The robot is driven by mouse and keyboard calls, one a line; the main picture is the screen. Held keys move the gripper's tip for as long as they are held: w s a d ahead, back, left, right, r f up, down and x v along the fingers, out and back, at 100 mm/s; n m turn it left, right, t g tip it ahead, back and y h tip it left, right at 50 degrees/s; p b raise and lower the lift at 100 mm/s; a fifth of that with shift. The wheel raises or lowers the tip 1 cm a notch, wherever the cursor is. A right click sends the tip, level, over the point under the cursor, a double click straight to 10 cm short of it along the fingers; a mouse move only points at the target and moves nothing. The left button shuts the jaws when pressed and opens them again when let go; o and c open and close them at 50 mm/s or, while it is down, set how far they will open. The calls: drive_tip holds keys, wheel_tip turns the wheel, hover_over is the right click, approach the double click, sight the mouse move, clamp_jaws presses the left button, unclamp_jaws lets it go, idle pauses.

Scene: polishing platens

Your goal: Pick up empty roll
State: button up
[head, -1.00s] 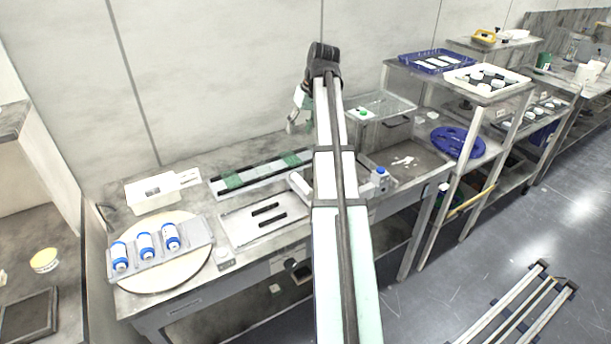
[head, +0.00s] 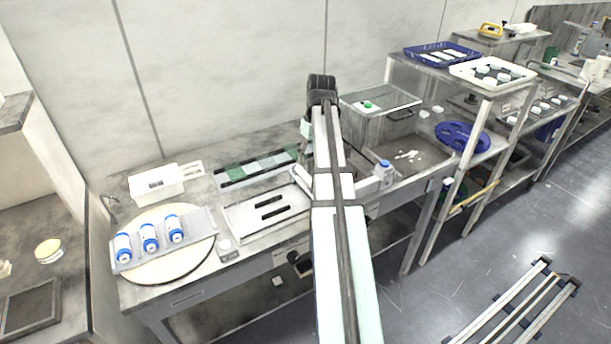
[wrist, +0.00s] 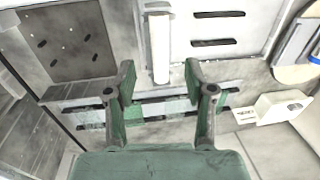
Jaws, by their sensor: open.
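A plain white roll (wrist: 160,45), which looks like the empty roll, lies lengthwise ahead of my gripper in the wrist view. My gripper (wrist: 160,78) is open, with one green-grey finger on each side of the roll's near end. The fingers hold nothing; I cannot tell how far above the roll they are. In the head view my arm hides the gripper's fingers, and I cannot make out this roll there. Several white rolls with blue ends (head: 149,237) lie on a grey tray (head: 203,220) at the left of the bench.
The tray rests on a round cream platen (head: 183,270). A slotted metal plate (head: 240,225) and a strip of green and grey squares (head: 232,174) lie beside my arm. A white box (head: 155,183) stands behind. A blue-capped bottle (head: 384,173) stands right of my arm.

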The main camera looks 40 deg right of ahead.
sight(307, 175)
drive_tip(key=shift+w+a+f+p, duration=0.15)
drive_tip(key=shift+f+p, duration=0.3)
drive_tip(key=shift+f, duration=0.7)
drive_tip(key=shift+a+f+p, duration=0.15)
drive_tip(key=shift+f+p, duration=0.3)
drive_tip(key=shift+f, duration=0.7)
drive_tip(key=shift+w+a+f+p, duration=0.15)
drive_tip(key=shift+f+p, duration=0.3)
drive_tip(key=shift+f, duration=0.7)
drive_tip(key=c, duration=1)
